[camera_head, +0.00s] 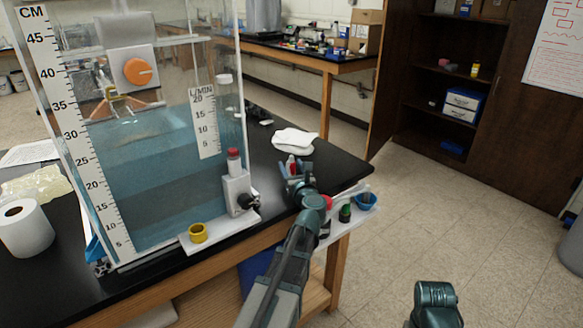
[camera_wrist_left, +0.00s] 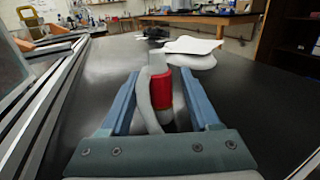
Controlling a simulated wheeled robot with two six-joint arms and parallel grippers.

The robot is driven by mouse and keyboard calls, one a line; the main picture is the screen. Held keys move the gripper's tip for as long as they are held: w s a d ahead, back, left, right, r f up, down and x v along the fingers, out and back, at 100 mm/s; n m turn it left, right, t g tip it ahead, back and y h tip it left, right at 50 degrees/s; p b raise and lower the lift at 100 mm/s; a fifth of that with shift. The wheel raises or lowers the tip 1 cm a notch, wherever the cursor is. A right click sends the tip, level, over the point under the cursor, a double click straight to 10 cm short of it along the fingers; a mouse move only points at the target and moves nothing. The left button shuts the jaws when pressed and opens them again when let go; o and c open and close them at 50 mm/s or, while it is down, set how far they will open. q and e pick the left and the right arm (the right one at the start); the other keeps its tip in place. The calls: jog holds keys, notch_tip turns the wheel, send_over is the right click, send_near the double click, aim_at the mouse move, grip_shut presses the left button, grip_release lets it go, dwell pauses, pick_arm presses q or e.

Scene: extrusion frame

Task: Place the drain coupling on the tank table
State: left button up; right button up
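A grey part with a red band (camera_wrist_left: 162,92), which I take for the drain coupling, stands lengthwise between the blue fingers of my left gripper (camera_wrist_left: 160,75) in the left wrist view. A curved grey piece runs along its left side. The fingers flank it closely, but I cannot make out whether both touch it. In the head view my left gripper (camera_head: 294,170) is over the right end of the black tank table (camera_head: 335,165); its fingers largely hide the part. Whether the part touches the table is unclear. My right gripper's fingers do not show.
The water tank (camera_head: 160,160) stands left of my left gripper, with a grey valve block (camera_head: 238,190) at its corner. A yellow ring (camera_head: 198,233) sits on a white ledge. A white cloth (camera_head: 295,140) lies beyond the gripper. A small side shelf (camera_head: 345,222) holds several small items.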

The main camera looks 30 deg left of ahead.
pick_arm(q)
jog(key=shift+r, duration=0.15)
jog(key=v, duration=1.2)
